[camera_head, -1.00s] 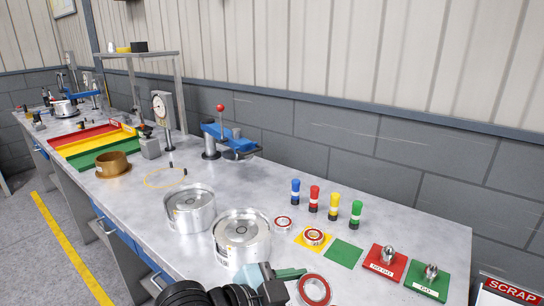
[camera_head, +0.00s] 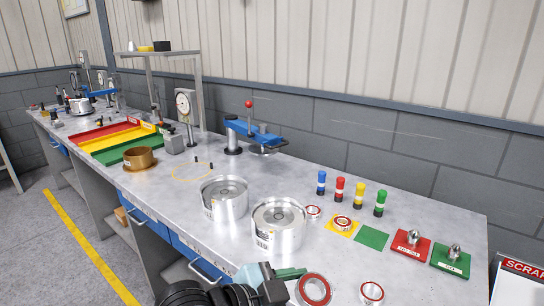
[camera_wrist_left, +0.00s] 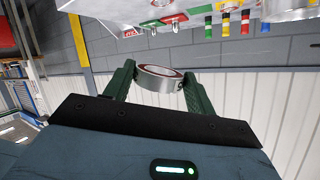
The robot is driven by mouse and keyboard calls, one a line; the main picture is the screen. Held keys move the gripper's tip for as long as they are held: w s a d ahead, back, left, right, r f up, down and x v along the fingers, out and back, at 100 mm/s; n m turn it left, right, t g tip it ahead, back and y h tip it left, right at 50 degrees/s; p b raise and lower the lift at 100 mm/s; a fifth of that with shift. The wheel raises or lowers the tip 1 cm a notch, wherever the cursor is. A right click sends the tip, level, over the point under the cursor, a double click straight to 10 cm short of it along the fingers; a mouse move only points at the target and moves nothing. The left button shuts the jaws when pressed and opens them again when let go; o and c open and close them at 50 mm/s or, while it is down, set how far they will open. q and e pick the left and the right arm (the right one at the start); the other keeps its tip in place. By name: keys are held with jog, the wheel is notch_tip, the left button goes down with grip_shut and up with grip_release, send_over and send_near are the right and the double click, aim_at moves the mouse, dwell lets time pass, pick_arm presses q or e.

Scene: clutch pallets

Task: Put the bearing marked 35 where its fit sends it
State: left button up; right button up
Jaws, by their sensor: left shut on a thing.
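My left gripper (camera_head: 293,282) has green fingers and is shut on a bearing (camera_head: 314,290), a silver ring with a red inner band, above the front of the bench. In the left wrist view the bearing (camera_wrist_left: 160,77) sits between the fingertips. Other red-banded bearings are a loose one (camera_head: 372,292) at the front edge, a small one (camera_head: 313,212) beside the right drum, and one on the yellow pad (camera_head: 352,230). No bearing's number is readable. A green pad (camera_head: 372,237) is bare. A red pad (camera_head: 402,254) and a green pad (camera_head: 438,262) each carry a metal piece. My right gripper is not in view.
Two silver drums (camera_head: 278,246) (camera_head: 208,207) stand left of the pads. Several coloured posts (camera_head: 340,190) stand behind the pads. A blue press (camera_head: 255,135), a brass cup (camera_head: 138,167) and coloured trays (camera_head: 105,140) lie farther left. A scrap bin (camera_head: 520,270) is at right.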

pick_arm(q)
jog(key=w+a+f+n+t+y, duration=0.1)
jog(key=a+n+y, duration=0.3)
jog(key=a, duration=0.4)
jog(key=w+a+f+n+t+y, duration=0.2)
jog(key=a+n+t+y, duration=0.1)
jog(key=a, duration=0.6)
jog(key=w+a+f+n+t+y, duration=0.2)
jog(key=a+n+y, duration=0.3)
jog(key=a, duration=0.4)
jog(key=shift+a+f+t, duration=0.2)
jog(key=shift+a+t, duration=0.05)
jog(key=shift+t, duration=0.35)
jog(key=shift+w, duration=0.1)
jog(key=shift+d, duration=0.1)
